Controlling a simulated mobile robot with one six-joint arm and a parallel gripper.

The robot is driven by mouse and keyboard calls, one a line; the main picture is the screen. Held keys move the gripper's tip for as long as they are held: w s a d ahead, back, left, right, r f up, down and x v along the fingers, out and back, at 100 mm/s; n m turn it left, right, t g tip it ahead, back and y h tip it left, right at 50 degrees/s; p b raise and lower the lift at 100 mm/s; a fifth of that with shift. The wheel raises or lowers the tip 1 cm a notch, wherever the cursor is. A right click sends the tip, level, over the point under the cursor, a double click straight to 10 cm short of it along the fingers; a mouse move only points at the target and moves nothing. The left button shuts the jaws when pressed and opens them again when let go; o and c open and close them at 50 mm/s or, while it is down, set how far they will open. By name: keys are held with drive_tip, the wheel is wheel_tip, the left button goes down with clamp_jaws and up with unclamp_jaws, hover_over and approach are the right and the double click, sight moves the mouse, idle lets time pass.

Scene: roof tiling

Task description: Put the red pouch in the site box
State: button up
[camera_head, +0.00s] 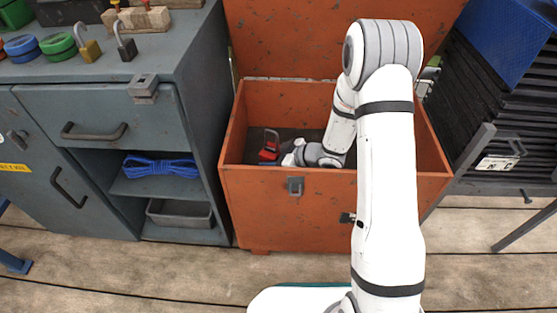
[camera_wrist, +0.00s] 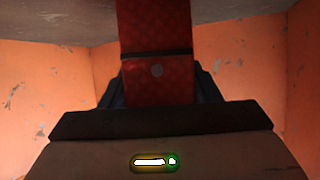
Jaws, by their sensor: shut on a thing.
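The site box (camera_head: 325,215) is a worn orange chest with its lid open, at the middle of the head view. My arm reaches over its front wall, and my gripper (camera_head: 272,159) is down inside the box near its left side. It is shut on the red pouch (camera_head: 268,151), which shows small at the gripper's end. In the wrist view the pouch (camera_wrist: 155,35) stands out red and textured between the dark fingers (camera_wrist: 158,88), with orange box walls around it. I cannot tell whether the pouch touches the box floor.
A grey cabinet (camera_head: 95,100) stands close on the left, with padlocks and tape rolls on top and a blue rope (camera_head: 160,168) on its shelf. A stack of dark tiles (camera_head: 490,110) stands on the right. The plank floor (camera_head: 150,275) in front is mostly clear.

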drive_tip(key=shift+r, duration=0.15)
drive_tip(key=o, duration=1.3)
drive_tip(key=shift+c, duration=0.2)
